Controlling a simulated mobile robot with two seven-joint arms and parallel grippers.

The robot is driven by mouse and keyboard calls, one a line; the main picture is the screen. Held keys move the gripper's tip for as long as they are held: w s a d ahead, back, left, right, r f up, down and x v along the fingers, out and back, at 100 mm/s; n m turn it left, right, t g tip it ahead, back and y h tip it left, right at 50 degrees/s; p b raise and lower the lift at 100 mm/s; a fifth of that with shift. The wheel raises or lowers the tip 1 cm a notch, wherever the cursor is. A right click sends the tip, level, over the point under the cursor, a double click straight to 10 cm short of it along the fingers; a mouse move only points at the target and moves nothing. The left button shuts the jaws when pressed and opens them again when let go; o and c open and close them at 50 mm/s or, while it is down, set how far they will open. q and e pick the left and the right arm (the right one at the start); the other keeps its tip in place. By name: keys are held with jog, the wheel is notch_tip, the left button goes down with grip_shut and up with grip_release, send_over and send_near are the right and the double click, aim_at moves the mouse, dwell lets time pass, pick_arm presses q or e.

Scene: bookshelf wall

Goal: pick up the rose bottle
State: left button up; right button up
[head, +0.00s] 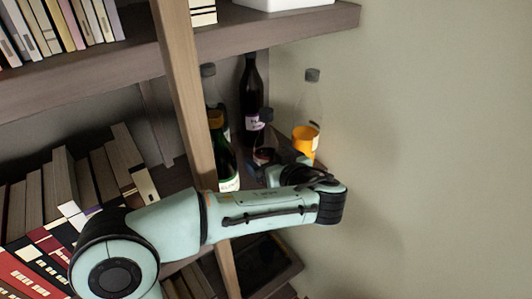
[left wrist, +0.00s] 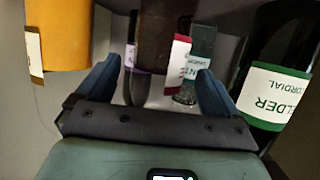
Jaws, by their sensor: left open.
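My left gripper (left wrist: 159,70) is open, its two blue fingers pointing into the shelf bay. A dark bottle with a red-edged white label (left wrist: 158,40) stands between and beyond the fingertips; it is the likeliest rose bottle, but I cannot read its name. In the head view this dark-capped bottle (head: 265,117) stands in front of a tall dark bottle, its lower part hidden by my gripper (head: 262,160). I cannot tell whether the fingers touch it.
A bottle with orange contents (head: 306,138) stands to the right. A green elder cordial bottle (head: 224,165) is at left by the wooden post (head: 182,90). A shelf board (head: 290,28) runs above.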

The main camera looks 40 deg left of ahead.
aim_at(269, 122)
pick_arm(q)
jog(key=shift+p+x, duration=0.3)
jog(key=shift+x, duration=1.3)
jog(key=shift+w+d+r, duration=0.1)
jog(key=c, duration=1.4)
notch_tip(269, 122, up, 10)
